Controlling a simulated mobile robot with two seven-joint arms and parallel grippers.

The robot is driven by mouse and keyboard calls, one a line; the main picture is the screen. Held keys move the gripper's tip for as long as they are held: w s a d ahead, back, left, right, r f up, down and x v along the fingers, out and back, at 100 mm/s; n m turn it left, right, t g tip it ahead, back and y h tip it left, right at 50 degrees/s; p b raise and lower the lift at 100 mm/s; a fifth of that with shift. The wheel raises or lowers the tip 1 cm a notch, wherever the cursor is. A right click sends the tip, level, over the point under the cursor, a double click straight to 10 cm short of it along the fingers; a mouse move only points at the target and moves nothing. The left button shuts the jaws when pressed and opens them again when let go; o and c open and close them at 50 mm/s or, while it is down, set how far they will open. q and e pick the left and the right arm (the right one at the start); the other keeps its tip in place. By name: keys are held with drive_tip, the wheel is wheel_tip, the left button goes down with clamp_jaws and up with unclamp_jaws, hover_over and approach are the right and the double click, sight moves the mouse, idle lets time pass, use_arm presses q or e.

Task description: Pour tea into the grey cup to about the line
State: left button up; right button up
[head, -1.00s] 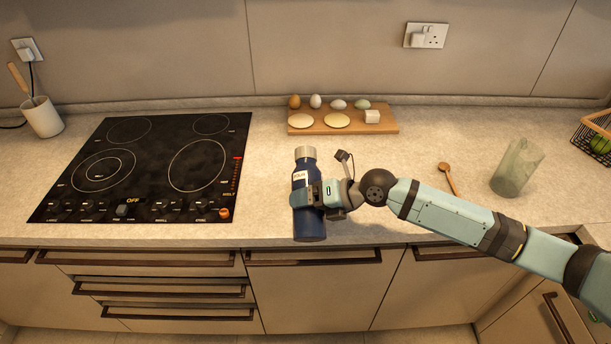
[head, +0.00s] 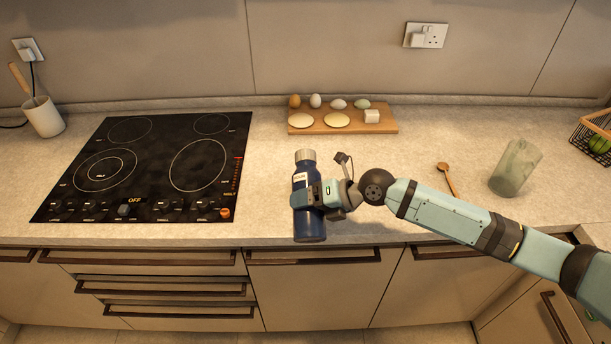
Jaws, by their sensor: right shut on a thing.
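A dark blue bottle (head: 309,227) with a silver cap and a white label stands upright near the counter's front edge. My right gripper (head: 309,196) is shut around the bottle's middle, reaching it from the right. A grey-green, see-through cup (head: 515,168) stands on the counter at the right, well apart from the bottle. I cannot make out a line on it or anything inside it. My left gripper is not in view.
A black hob (head: 150,165) lies left of the bottle. A wooden board (head: 388,126) with several eggs and pale rounds is behind. A wooden spoon (head: 446,178) lies left of the cup. A wire basket (head: 594,133) stands at the far right.

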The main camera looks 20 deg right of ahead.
drive_tip(key=shift+g+p, duration=0.3)
drive_tip(key=shift+p, duration=0.2)
idle(0.3)
drive_tip(key=shift+w+r+m+g+b, duration=0.3)
drive_tip(key=shift+r+m+g+b, duration=0.2)
drive_tip(key=shift+r+m+b, duration=0.15)
idle(2.2)
